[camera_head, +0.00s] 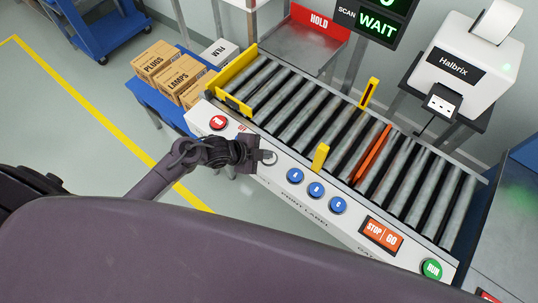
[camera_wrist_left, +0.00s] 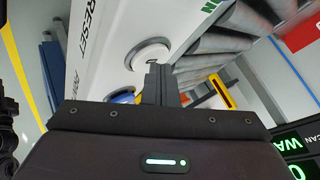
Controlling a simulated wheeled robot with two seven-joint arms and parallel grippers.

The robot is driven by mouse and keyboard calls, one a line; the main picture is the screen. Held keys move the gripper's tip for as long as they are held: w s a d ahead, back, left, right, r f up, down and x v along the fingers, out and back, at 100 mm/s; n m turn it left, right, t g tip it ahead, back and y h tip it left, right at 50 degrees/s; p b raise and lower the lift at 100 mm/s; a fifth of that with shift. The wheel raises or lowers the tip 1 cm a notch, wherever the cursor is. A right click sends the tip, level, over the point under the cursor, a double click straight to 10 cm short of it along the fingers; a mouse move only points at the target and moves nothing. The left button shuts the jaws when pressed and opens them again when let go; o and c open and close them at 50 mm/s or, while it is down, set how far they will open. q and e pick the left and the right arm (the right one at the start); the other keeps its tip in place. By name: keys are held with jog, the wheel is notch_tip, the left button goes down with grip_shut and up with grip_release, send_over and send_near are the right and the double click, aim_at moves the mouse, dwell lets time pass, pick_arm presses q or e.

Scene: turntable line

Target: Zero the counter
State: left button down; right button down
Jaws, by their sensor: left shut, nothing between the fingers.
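A round white button (camera_wrist_left: 148,55) sits on the white panel beside the printed word RESET (camera_wrist_left: 97,20) in the left wrist view. My left gripper (camera_wrist_left: 160,70) is shut and empty, its fingertips at the lower right edge of that button; I cannot tell whether they touch it. In the head view my left gripper (camera_head: 262,156) is over the panel, between the red button and the blue buttons, and mostly covers the white button. A dark display (camera_head: 378,20) shows a green WAIT, with a green character above it cut off by the frame. My right gripper is not in view.
The panel (camera_head: 330,212) also carries a red button (camera_head: 218,122), blue buttons (camera_head: 316,190), an orange STOP/GO switch (camera_head: 382,234) and a green RUN button (camera_head: 432,269). Behind it runs the roller conveyor (camera_head: 305,115) with yellow and orange pieces. Boxes (camera_head: 185,79) stand at left.

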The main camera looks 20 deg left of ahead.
pick_arm(q)
jog(key=shift+r+p, duration=0.8)
jog(key=shift+r, duration=0.1)
notch_tip(320, 180, up, 5)
jog(key=p, duration=0.5)
jog(key=shift+d, duration=0.1)
